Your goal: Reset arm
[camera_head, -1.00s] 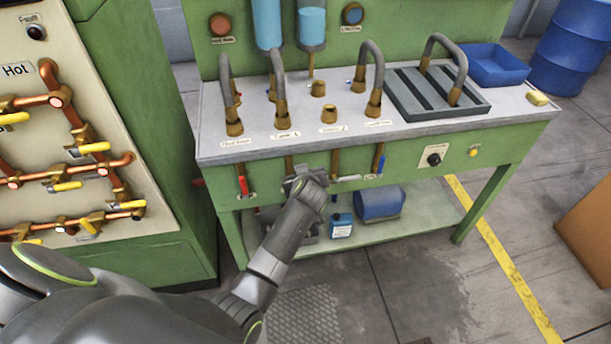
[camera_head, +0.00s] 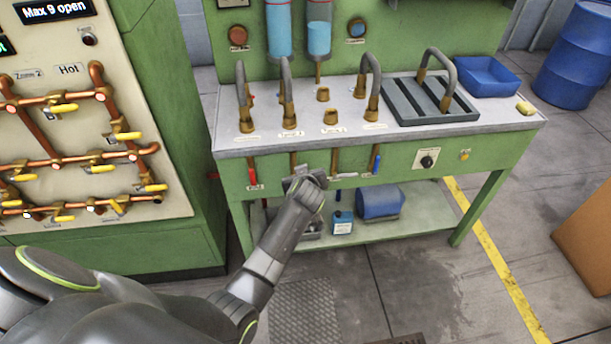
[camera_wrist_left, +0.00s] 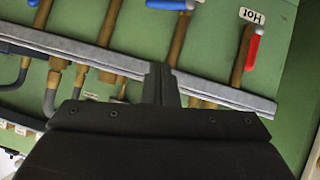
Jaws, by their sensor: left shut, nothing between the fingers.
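My left arm reaches in from the lower left of the head view, and its gripper (camera_head: 303,183) is in front of the green bench's front panel. In the left wrist view the left gripper (camera_wrist_left: 160,72) has its fingers together with nothing between them. Behind it are copper pipes, a grey bench edge (camera_wrist_left: 236,97), a red valve handle (camera_wrist_left: 253,52) by a "Hot" label, and blue handles (camera_wrist_left: 172,4). I cannot tell whether the gripper touches the bench. My right gripper is not in view.
A green cabinet with a valve panel (camera_head: 80,185) stands left.

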